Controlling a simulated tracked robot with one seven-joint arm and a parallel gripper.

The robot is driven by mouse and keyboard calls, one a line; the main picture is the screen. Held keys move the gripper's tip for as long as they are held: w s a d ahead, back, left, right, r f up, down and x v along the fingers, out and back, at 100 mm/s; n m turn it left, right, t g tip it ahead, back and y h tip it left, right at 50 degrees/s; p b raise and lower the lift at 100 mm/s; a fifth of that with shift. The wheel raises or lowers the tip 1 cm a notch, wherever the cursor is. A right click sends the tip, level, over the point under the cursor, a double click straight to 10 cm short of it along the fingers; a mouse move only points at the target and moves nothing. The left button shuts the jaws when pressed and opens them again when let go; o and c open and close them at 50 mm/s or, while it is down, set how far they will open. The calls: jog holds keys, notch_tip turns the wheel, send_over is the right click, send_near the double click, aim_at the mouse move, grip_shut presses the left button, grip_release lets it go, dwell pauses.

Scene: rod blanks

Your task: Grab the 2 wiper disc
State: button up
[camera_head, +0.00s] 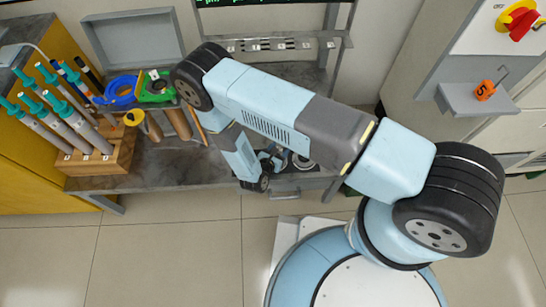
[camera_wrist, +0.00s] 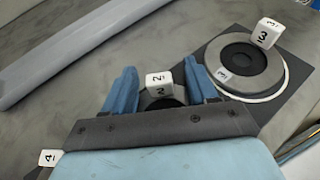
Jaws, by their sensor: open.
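In the wrist view, the white cube tag marked 2 (camera_wrist: 158,79) shows between the two blue fingers of my gripper (camera_wrist: 162,72). A dark round part (camera_wrist: 170,98), seemingly the 2 wiper disc, shows just below that tag and is mostly hidden by my gripper. The fingers stand open on either side; I cannot tell whether they touch the disc. In the head view, my gripper (camera_head: 263,178) is low over the bench, and the arm hides most of that spot.
A grey ring disc (camera_wrist: 222,72) with a black centre and tag 3 lies right of my gripper. Tag 4 (camera_wrist: 48,158) is at lower left. A wooden rack (camera_head: 105,150) of tools, a blue coil (camera_head: 121,91) and a green item (camera_head: 156,88) are on the bench's left.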

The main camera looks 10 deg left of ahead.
grip_shut()
dwell(0.3)
jog(key=shift+r, duration=0.1)
